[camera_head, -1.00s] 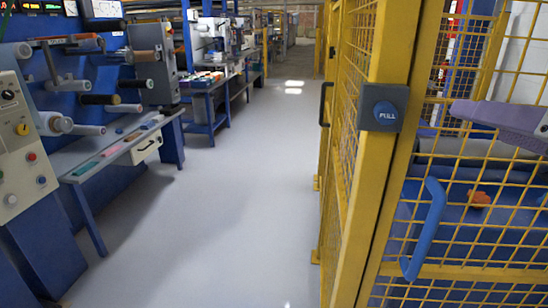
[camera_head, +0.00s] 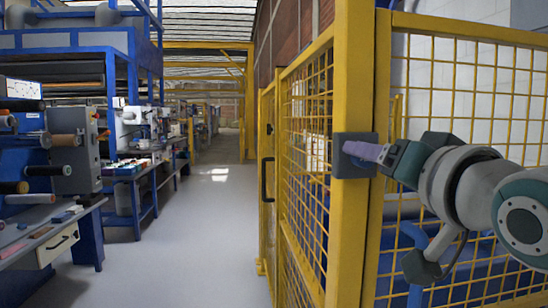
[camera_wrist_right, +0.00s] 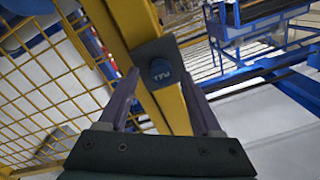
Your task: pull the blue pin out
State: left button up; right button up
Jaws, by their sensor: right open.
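The blue pin (camera_wrist_right: 162,72) is a round knob with lettering on its face, set on a dark square plate (camera_wrist_right: 157,48) on a yellow fence post. In the head view the plate (camera_head: 341,160) shows on the post, but my right gripper (camera_head: 350,149) covers the pin. My right gripper is open, with its purple fingers level in front of the plate. In the right wrist view its fingertips (camera_wrist_right: 160,76) lie one to each side of the pin. I cannot tell whether they touch it. My left gripper is not in view.
Yellow mesh fence panels (camera_head: 305,130) run beside the post, and a dark door handle (camera_head: 267,178) is on one. Blue machines and benches (camera_head: 62,240) line the left. The grey aisle floor (camera_head: 200,240) is clear.

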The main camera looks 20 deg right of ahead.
jog(key=shift+w+d, duration=0.1)
jog(key=shift+w, duration=0.55)
grip_shut()
dwell(1.0)
